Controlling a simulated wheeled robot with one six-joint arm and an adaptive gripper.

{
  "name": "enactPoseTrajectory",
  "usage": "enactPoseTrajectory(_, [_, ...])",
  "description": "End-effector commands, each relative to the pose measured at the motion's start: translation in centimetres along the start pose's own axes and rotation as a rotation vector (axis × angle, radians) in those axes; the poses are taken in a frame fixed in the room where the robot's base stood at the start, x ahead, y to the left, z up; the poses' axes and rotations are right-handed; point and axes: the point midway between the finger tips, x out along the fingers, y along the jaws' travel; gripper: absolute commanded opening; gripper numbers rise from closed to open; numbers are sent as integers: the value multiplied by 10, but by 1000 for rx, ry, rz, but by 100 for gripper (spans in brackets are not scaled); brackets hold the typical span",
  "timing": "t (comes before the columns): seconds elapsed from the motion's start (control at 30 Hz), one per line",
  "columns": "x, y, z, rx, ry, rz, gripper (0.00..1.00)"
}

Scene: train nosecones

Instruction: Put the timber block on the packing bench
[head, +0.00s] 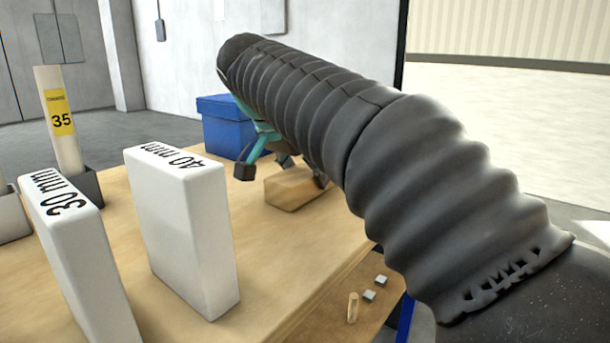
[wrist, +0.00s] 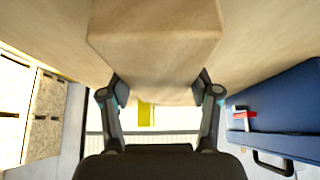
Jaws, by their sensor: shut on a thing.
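The timber block (head: 290,190) is a pale wooden block at the far right part of a wooden bench top (head: 262,262) in the head view. It looks to be at or very close to that surface; I cannot tell whether it touches. My gripper (head: 282,172) is partly hidden behind my dark, ribbed arm. In the wrist view the block (wrist: 155,50) fills the upper middle, and my gripper (wrist: 160,92) is shut on it, with one finger at each side. I cannot tell from any label whether this bench is the packing bench.
White blocks marked 30 mm (head: 80,260) and 40 mm (head: 185,240) stand upright on the bench's near left. A blue box (head: 225,135) is beyond the block. Small cubes (head: 370,295) and a peg (head: 352,307) sit lower at right.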

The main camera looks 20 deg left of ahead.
Motion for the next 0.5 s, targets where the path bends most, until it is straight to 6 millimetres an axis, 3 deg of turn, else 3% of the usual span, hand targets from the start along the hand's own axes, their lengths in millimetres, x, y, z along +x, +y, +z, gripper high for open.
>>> enactPoseTrajectory(0.33, [2, 0, 2, 1, 1, -1, 11])
enactPoseTrajectory(0.37, [1, 0, 1, 1, 1, -1, 69])
enactPoseTrajectory(0.43, [1, 0, 1, 0, 0, -1, 87])
enactPoseTrajectory(0.5, [1, 0, 1, 0, 0, -1, 87])
